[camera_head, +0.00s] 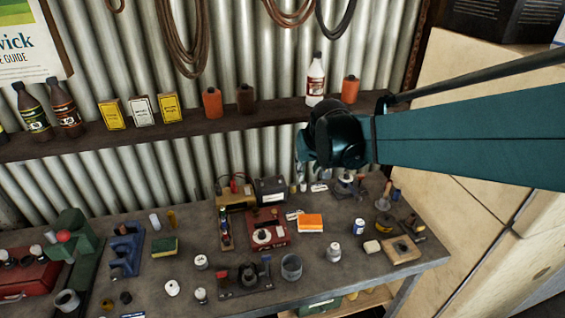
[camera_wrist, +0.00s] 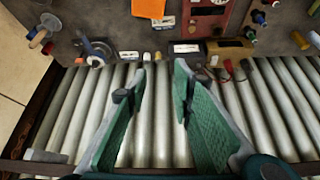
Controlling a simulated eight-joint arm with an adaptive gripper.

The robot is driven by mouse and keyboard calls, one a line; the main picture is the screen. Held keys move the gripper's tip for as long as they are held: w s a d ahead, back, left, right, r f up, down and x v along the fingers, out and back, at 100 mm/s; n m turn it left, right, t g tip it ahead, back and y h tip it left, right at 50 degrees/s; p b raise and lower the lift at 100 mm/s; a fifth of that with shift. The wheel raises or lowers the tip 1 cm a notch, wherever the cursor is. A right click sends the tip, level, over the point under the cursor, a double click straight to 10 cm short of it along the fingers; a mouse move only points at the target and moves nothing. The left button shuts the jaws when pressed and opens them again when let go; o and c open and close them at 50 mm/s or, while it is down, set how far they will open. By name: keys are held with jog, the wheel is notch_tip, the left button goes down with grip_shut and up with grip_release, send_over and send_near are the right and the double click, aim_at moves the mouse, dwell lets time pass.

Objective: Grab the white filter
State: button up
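Several small white pieces stand on the bench, and I cannot tell for certain which is the white filter. A plain white cylinder (camera_head: 333,251) stands at the middle right of the bench front. Two small pale cylinders stand at the back by the wall, a whitish one (camera_wrist: 146,56) and a cream one (camera_wrist: 157,55), just beyond my fingertips in the wrist view. My gripper (camera_wrist: 162,68) is open and empty, its green fingers well apart. In the head view my gripper (camera_head: 301,172) hangs over the back of the bench, partly hidden by my arm.
The bench (camera_head: 320,282) is crowded. A shelf (camera_head: 240,117) with bottles runs along the corrugated wall (camera_head: 110,180).

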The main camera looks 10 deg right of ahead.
jog(key=w+d+f, duration=0.4)
jog(key=w+f, duration=0.5)
jog(key=w, duration=0.3)
jog(key=m+g+b, duration=0.1)
send_near(304, 182)
jog(key=shift+a+f, duration=0.2)
jog(key=shift+f, duration=0.15)
jog(key=shift+f, duration=0.15)
jog(key=shift+x, duration=1.2)
jog(key=shift+w+f, duration=0.1)
jog(key=shift+x, duration=2.5)
jog(key=shift+c, duration=0.6)
jog(key=c, duration=0.4)
